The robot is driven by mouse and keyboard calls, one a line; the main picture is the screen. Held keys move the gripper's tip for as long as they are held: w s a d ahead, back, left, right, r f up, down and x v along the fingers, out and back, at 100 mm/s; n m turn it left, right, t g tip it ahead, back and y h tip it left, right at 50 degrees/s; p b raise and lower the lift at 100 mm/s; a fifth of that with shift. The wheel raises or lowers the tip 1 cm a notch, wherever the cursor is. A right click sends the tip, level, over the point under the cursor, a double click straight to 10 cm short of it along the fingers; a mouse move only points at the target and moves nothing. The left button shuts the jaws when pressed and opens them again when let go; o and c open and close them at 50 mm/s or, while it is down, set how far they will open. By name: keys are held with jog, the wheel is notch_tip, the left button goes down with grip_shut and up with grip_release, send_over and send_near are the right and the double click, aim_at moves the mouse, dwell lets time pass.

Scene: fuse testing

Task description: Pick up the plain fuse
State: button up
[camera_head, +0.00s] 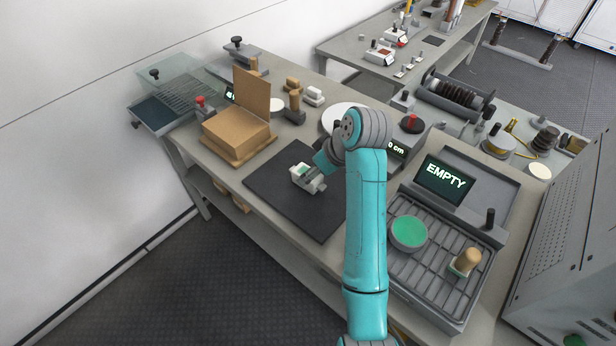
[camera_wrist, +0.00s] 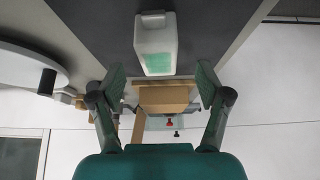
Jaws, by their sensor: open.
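A small white block (camera_head: 299,172) with a pale green face lies on the dark mat in the head view; I cannot tell for sure that it is the plain fuse. The same white block (camera_wrist: 156,43) shows in the wrist view, top centre, with its green patch towards me. My gripper (camera_wrist: 162,84) is open and empty, its two fingers wide apart. The block lies ahead of the fingertips, roughly in line with the gap. In the head view my gripper (camera_head: 315,183) is low over the mat beside the block and partly covers it.
The dark mat (camera_head: 270,190) is otherwise mostly clear. A brown box (camera_head: 238,138) with a raised lid stands to its left. A tray rack (camera_head: 440,275) with a green-topped round piece stands at right, below a display reading EMPTY (camera_head: 446,181). Small blocks and a white disc stand behind the mat.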

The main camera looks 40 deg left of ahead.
jog(key=shift+x, duration=2.6)
jog(key=shift+w, duration=0.1)
grip_shut()
